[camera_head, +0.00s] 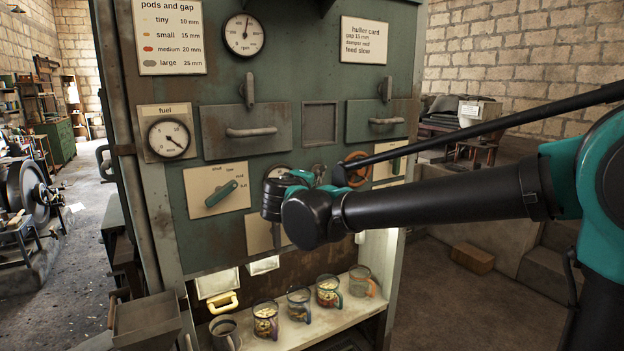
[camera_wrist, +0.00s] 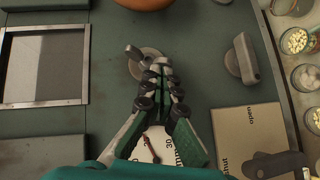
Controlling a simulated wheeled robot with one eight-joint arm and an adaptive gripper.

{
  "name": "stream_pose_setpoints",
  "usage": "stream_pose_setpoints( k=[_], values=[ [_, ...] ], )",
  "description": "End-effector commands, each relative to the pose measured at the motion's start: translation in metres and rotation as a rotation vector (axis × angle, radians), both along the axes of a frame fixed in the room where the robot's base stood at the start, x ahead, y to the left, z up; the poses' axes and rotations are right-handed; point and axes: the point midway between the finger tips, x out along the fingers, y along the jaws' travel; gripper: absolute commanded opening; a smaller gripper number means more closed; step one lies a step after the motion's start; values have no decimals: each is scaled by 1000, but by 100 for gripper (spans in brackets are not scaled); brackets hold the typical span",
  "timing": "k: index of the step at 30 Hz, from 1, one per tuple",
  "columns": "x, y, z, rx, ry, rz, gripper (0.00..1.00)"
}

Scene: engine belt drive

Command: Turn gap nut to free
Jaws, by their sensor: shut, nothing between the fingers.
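A small metal lever-shaped piece on a round grey plate, which looks like the gap nut (camera_wrist: 136,54), is on the green panel, just beyond my fingertips in the wrist view. In the head view a metal piece (camera_head: 319,170) shows at the same place, partly behind my arm. My gripper (camera_wrist: 162,68) is shut and empty, its tips over the edge of the round plate. I cannot tell whether they touch it. A white round dial (camera_wrist: 152,148) with a pointer lies between my finger links, partly covered. No "free" mark is readable.
An orange-brown handwheel (camera_head: 355,169) is right of my gripper. A grey lever (camera_wrist: 241,60) and a lettered card (camera_wrist: 250,135) are close by in the wrist view. Several mugs stand on the lit shelf (camera_head: 296,335) below. A teal selector lever (camera_head: 221,194) is on the left.

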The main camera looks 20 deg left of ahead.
Motion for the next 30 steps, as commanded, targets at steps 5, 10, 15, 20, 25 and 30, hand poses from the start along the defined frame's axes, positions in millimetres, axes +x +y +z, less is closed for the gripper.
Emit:
stream_pose_setpoints(
  k=[5,10,15,20,25,30],
  values=[
    [1,0,-6,-79,-92,0,0],
    [2,-2,-8,-97,-113,0,0],
    [3,-2,-10,-97,-112,0,0],
    [3,-2,-10,-96,-112,0,0],
    [3,-2,-10,-96,-112,0,0],
    [3,-2,-10,-96,-111,0,0]
  ],
)
